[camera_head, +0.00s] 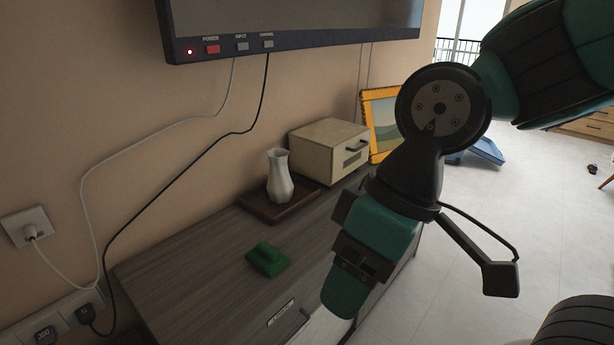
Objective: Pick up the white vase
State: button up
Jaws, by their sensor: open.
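The white vase (279,176) stands upright on a dark brown tray (256,207) on top of a grey-brown wooden cabinet (190,262). It has a faceted body and a narrower neck. My gripper (420,290) is in front of the cabinet, to the right of the vase and nearer to the camera. Its fingers are spread wide and nothing is between them. The gripper does not touch the vase.
A green object (267,260) lies on the cabinet in front of the vase. A beige box (328,150) with a dark handle stands behind it to the right. A wall-mounted screen (290,25) and cables hang above. A gold-framed picture (382,115) leans at the back.

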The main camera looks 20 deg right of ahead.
aim_at(279, 187)
jog(key=z, duration=0.65)
jog(key=k, duration=0.8)
jog(key=z, duration=1)
jog(key=k, duration=0.5)
jog(key=u, duration=0.4)
jog(key=i, duration=0.6)
jog(key=u, duration=1.05)
jog(key=i, duration=1.1)
